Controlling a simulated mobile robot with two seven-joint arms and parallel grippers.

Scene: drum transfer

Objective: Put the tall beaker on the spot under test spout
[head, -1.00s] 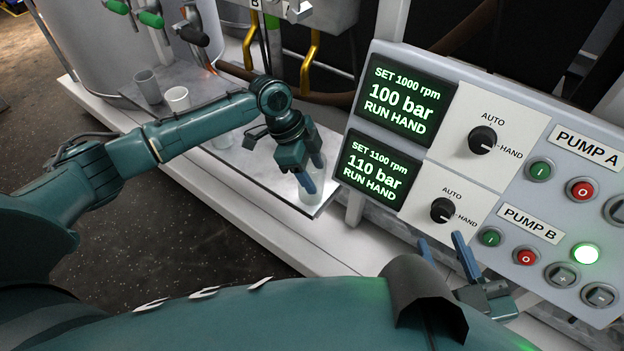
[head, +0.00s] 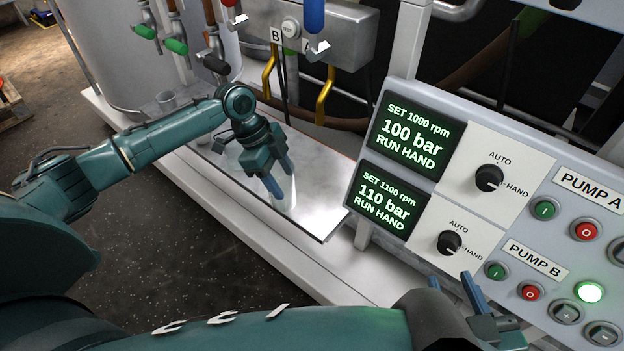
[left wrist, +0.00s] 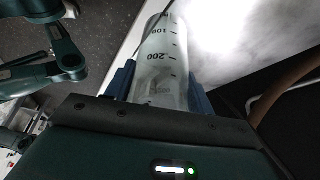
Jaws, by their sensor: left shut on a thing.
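The tall beaker (head: 288,200) is clear, with printed marks, and stands upright over the right part of the metal shelf (head: 318,218). My left gripper (head: 277,184) is shut on it, its blue fingers on either side. In the left wrist view the beaker (left wrist: 163,62) shows marks of 100 and 200 between the fingers. I cannot tell whether its base touches the shelf. The valve box (head: 345,35) with its spouts is above and behind. The spot under the test spout cannot be made out. My right gripper (head: 452,290) is open and empty in front of the panel.
The pump control panel (head: 520,215) fills the right side, close to the shelf's right end. A small cup (head: 166,101) stands at the shelf's left end, near a large tank (head: 115,60). Green and black valve handles (head: 176,46) hang at the tank. My left arm hides part of the shelf.

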